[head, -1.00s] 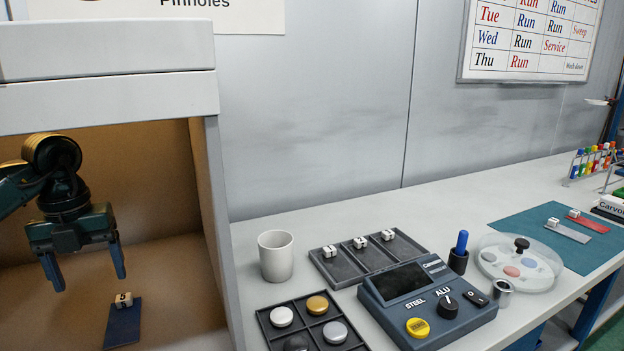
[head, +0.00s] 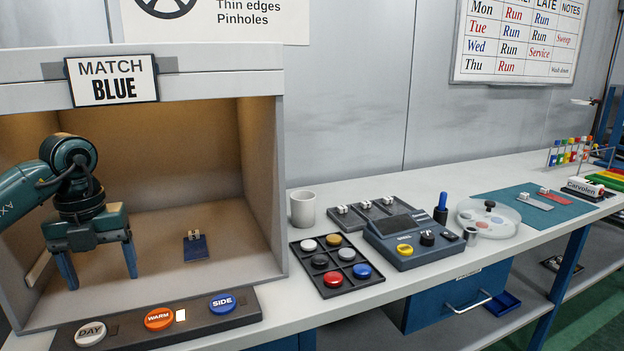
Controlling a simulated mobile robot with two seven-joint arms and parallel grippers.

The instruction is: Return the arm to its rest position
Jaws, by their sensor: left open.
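My left gripper (head: 98,270) is open and empty. It points down inside the light booth (head: 270,200), toward the left side, with its fingers spread. My left arm comes in from the left edge of the head view. To the right of the gripper, apart from it, a dark blue plate (head: 196,249) lies on the booth floor with a small pale marked block (head: 194,234) at its far end. My right gripper is not in view.
The booth has a "MATCH BLUE" sign (head: 112,80) and a front panel with DAY (head: 90,333), WARM (head: 159,318) and SIDE (head: 222,304) buttons. Right of it are a white cup (head: 302,208), a tray of coloured discs (head: 329,291) and a blue-grey meter (head: 410,243).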

